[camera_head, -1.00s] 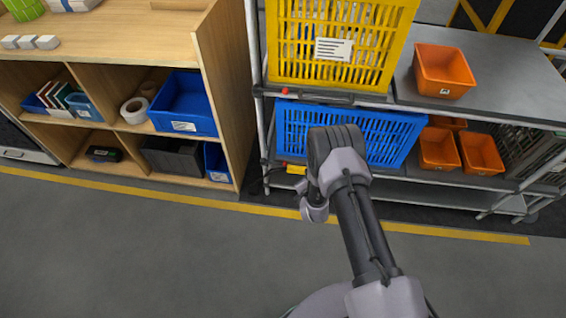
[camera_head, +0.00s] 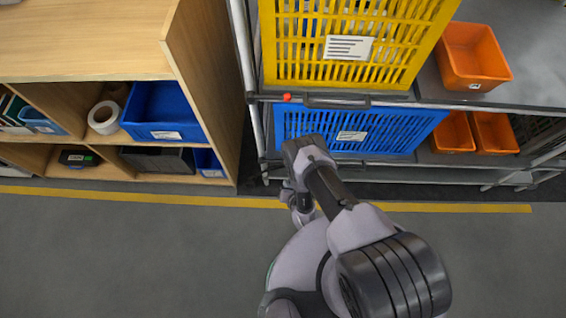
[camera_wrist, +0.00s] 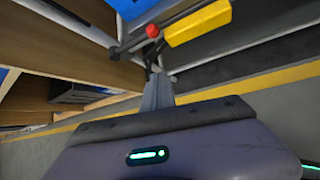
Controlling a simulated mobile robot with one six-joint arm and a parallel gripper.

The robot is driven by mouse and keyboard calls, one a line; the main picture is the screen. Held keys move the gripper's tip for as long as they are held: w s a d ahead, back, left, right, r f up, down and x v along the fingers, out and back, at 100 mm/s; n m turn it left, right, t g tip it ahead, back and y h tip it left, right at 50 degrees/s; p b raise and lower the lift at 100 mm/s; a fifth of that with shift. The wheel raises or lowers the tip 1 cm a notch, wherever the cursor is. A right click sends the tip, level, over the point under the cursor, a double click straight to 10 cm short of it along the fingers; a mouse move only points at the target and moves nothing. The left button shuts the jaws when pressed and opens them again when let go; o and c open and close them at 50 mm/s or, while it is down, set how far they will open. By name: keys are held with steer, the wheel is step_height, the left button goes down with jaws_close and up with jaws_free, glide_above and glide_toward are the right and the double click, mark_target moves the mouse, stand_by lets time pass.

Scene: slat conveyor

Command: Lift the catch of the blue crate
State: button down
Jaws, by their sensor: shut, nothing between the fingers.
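The blue crate (camera_head: 345,130) sits on the lower shelf of a metal cart in the head view, its slatted front facing me and partly behind my arm. The wrist view shows a catch with a red knob (camera_wrist: 152,31) on a dark bar, beside a yellow block (camera_wrist: 198,22). It appears to be at the lower shelf's left end; my arm hides that spot in the head view. My gripper (camera_wrist: 158,85) is shut and empty, its fingertips just below the knob in the wrist view, with no clear contact. The head view shows only its wrist end, low before the cart.
A yellow crate (camera_head: 350,45) stands on the shelf above, with another red knob (camera_head: 287,97) at its lower left. Orange bins (camera_head: 472,55) stand to the right. A wooden shelf unit (camera_head: 205,100) with blue bins closes the left side. The floor in front is clear.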

mark_target(274, 161)
steer(key=b+x, duration=0.7)
steer(key=x, duration=0.3)
steer(key=w+r, duration=0.1)
steer(key=d+r, duration=0.1)
steer(key=r, duration=0.1)
steer(key=shift+w+d+r, duration=0.15)
steer(key=shift+w, duration=0.25)
steer(key=shift+r, duration=0.15)
